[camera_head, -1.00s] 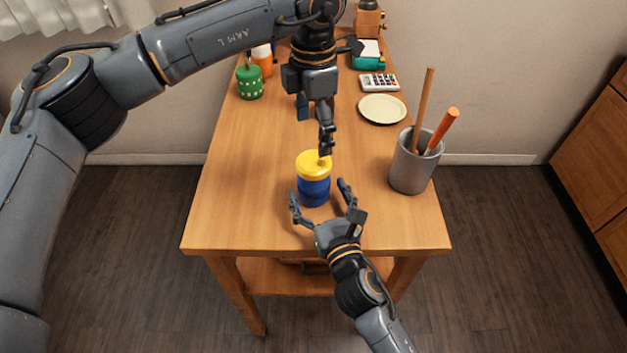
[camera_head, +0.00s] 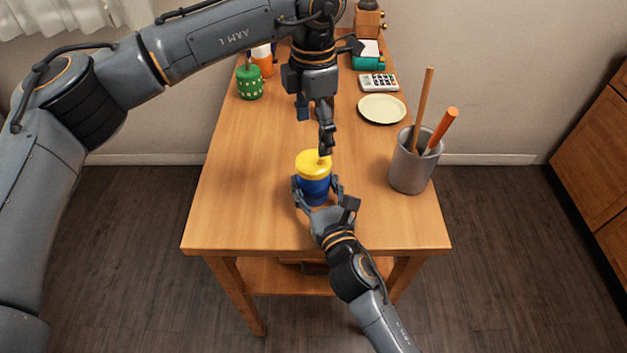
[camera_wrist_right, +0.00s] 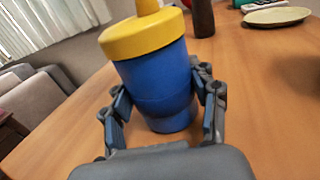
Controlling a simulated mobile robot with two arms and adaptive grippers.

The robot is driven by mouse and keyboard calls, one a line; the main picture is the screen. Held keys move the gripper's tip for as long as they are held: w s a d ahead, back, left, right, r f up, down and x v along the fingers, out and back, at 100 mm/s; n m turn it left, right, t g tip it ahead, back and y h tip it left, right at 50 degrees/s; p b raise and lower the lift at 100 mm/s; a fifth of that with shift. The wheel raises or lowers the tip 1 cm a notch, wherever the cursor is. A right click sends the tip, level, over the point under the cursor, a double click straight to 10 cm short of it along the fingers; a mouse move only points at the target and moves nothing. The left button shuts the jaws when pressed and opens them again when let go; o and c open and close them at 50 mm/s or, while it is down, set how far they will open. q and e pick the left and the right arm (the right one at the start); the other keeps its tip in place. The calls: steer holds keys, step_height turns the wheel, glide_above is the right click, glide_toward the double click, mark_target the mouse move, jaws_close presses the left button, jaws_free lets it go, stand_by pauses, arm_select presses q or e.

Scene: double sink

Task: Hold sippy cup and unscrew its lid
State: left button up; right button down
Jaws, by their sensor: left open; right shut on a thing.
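The sippy cup (camera_head: 313,186) stands upright on the table, with a blue body and a yellow lid (camera_head: 312,162) on top. My right gripper (camera_head: 318,192) is shut around the cup's blue body from the near side. In the right wrist view the cup body (camera_wrist_right: 158,86) sits between the two fingers, and the yellow lid (camera_wrist_right: 143,35) with its spout shows above. My left gripper (camera_head: 325,143) is open and points down, just above and behind the lid's right side. Whether it touches the lid or spout cannot be told.
On the wooden table (camera_head: 245,205), a grey holder (camera_head: 411,172) with two sticks stands right of the cup. A pale plate (camera_head: 382,108), a calculator (camera_head: 379,82) and a green pot (camera_head: 249,82) are farther back. The table's left front is clear.

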mark_target(314, 160)
arm_select(q)
steer(key=m, duration=1.7)
steer(key=shift+m, duration=0.3)
steer(key=shift+f, duration=4)
steer(key=shift+c, duration=0.2)
